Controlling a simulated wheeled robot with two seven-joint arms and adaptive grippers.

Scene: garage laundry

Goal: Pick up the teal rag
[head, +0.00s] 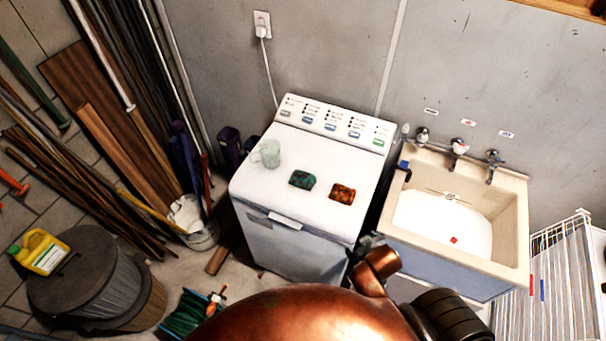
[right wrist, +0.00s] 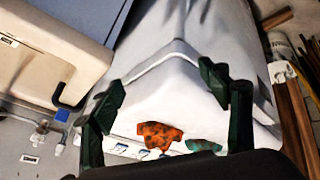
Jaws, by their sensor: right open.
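The teal rag (head: 303,179) lies crumpled on the white top of the washing machine (head: 255,185), near the middle. In the right wrist view the teal rag (right wrist: 203,145) shows low in the picture, partly cut off by the dark gripper body. My right gripper (head: 368,243) is at the machine's front right corner, apart from the rag and nearer to me. Its two dark green fingers (right wrist: 160,88) are spread with nothing between them. My left gripper is in neither view.
An orange-brown rag (head: 342,193) lies just right of the teal one. A pale translucent object (head: 267,154) stands to the left on the machine. A beige sink (head: 515,245) is on the right. Long poles and boards (head: 110,120) lean at the left.

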